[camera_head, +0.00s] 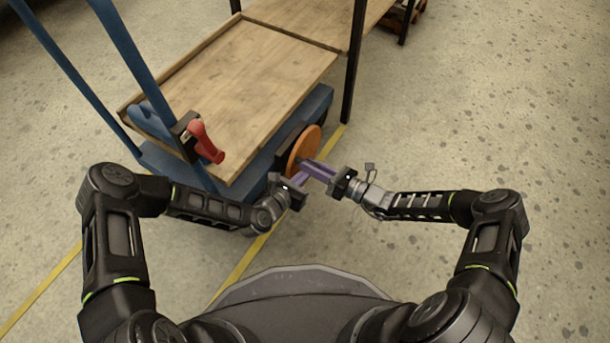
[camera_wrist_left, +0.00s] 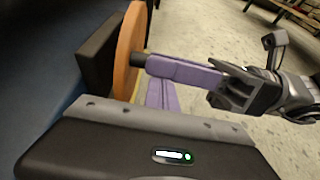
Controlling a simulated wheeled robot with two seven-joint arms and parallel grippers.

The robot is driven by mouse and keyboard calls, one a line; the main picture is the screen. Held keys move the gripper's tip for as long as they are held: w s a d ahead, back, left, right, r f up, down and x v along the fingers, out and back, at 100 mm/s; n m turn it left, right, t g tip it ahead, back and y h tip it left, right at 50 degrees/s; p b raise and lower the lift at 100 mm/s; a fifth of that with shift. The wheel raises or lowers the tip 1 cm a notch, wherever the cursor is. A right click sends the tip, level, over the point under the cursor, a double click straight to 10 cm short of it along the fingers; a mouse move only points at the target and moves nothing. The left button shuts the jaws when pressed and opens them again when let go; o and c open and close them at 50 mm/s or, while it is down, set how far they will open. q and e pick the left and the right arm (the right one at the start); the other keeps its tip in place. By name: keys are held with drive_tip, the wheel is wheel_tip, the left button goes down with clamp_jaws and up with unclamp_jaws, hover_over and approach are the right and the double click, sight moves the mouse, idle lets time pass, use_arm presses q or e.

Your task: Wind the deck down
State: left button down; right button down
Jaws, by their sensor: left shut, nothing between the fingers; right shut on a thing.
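The wooden deck (camera_head: 235,85) lies flat on the blue trolley (camera_head: 185,170). An orange crank wheel (camera_head: 301,146) stands on the trolley's near right side; it also shows in the left wrist view (camera_wrist_left: 129,50). A dark crank handle (camera_wrist_left: 138,60) sticks out from the wheel's face. My right gripper (camera_head: 308,165) is shut on this handle with its purple fingers, coming from the right. My left gripper (camera_head: 302,180) is shut and empty, just below the right fingers and close to the wheel. Its fingertips are partly hidden in the left wrist view.
A red lever (camera_head: 206,142) on a black mount sits at the deck's near left corner, beside blue uprights. A wooden table (camera_head: 315,22) with dark legs adjoins the deck's far side. The speckled floor to the right is clear.

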use_arm(q)
drive_tip(key=shift+w+d+r, duration=0.2)
drive_tip(key=shift+w+r, duration=0.1)
drive_tip(key=shift+r, duration=0.4)
use_arm(e)
drive_tip(key=shift+f, duration=0.3)
drive_tip(key=c, duration=1.3)
unclamp_jaws()
drive_tip(key=shift+s, duration=0.15)
use_arm(q)
drive_tip(key=shift+w, duration=0.1)
use_arm(e)
drive_tip(key=shift+s+a, duration=0.1)
drive_tip(key=shift+a, duration=0.15)
use_arm(q)
drive_tip(key=shift+a+f, duration=0.15)
drive_tip(key=shift+f, duration=0.05)
use_arm(e)
drive_tip(key=v, duration=0.8)
drive_tip(key=shift+w+d+r, duration=0.3)
drive_tip(key=shift+w, duration=0.05)
